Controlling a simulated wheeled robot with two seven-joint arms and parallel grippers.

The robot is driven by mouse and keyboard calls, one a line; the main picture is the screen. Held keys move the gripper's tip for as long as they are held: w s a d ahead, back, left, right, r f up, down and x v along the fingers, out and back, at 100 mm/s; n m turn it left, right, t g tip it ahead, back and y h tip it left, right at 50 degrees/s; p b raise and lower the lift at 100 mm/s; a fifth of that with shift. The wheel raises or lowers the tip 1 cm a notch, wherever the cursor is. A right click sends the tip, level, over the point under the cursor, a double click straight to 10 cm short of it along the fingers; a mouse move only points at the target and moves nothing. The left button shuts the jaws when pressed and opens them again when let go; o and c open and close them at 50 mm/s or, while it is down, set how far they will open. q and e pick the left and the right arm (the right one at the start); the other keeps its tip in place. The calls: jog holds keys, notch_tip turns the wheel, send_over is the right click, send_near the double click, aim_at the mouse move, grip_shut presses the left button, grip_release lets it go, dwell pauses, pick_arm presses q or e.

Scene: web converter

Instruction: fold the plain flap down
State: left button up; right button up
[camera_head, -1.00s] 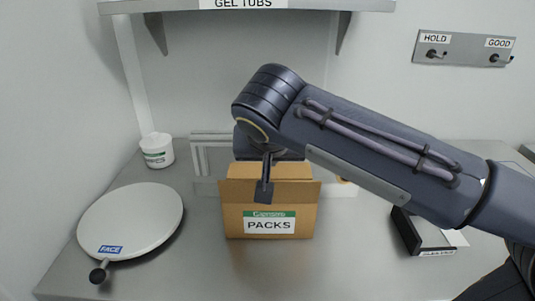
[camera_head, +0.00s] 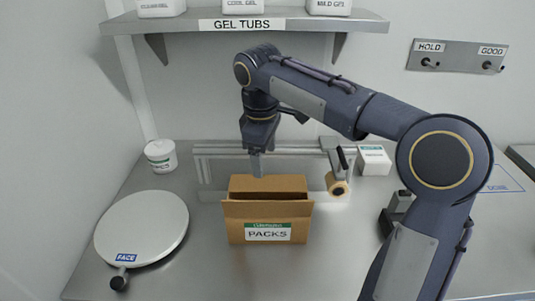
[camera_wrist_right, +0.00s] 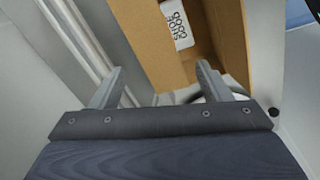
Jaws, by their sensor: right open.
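The open brown carton (camera_head: 267,232) stands on the steel table, with a white and green PACKS label on its front. A plain front flap (camera_head: 267,208) sticks out along its near top edge, and a plain back flap (camera_head: 268,184) stands up at the far edge. Which one is meant I cannot tell. My right gripper (camera_head: 256,168) points down at the far edge of the carton, its tips close to the back flap. There the carton (camera_wrist_right: 236,45) holds a white printed item (camera_wrist_right: 179,25).
An aluminium rail (camera_head: 220,149) with a tape roll (camera_head: 338,185) runs behind the carton. A round white turntable (camera_head: 142,228) and a small tub (camera_head: 160,155) are on the left. A white box (camera_head: 374,160) stands at right. The shelf (camera_head: 180,23) hangs above.

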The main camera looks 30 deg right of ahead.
aim_at(268, 182)
pick_arm(q)
jog(key=shift+w+r+p, duration=0.1)
jog(key=shift+r+p, duration=0.5)
jog(key=shift+r, duration=0.65)
pick_arm(e)
jog(key=shift+w+d+f+n+g+y, duration=0.25)
jog(key=shift+f+n, duration=0.35)
jog(key=shift+f, duration=0.8)
jog(key=shift+w+d+f+n+g+y, duration=0.15)
jog(key=shift+w+d+f+n, duration=0.35)
jog(key=shift+f, duration=0.95)
jog(key=shift+w+d+f+n+g+y, duration=0.15)
jog(key=shift+f+n, duration=0.55)
jog(key=shift+f, duration=0.7)
jog(key=c, duration=0.6)
jog(key=shift+f+b, duration=0.1)
jog(key=shift+b, duration=0.2)
jog(key=shift+c, duration=0.6)
jog(key=shift+t, duration=0.25)
pick_arm(q)
jog(key=shift+f, duration=0.35)
pick_arm(e)
jog(key=shift+s, duration=0.1)
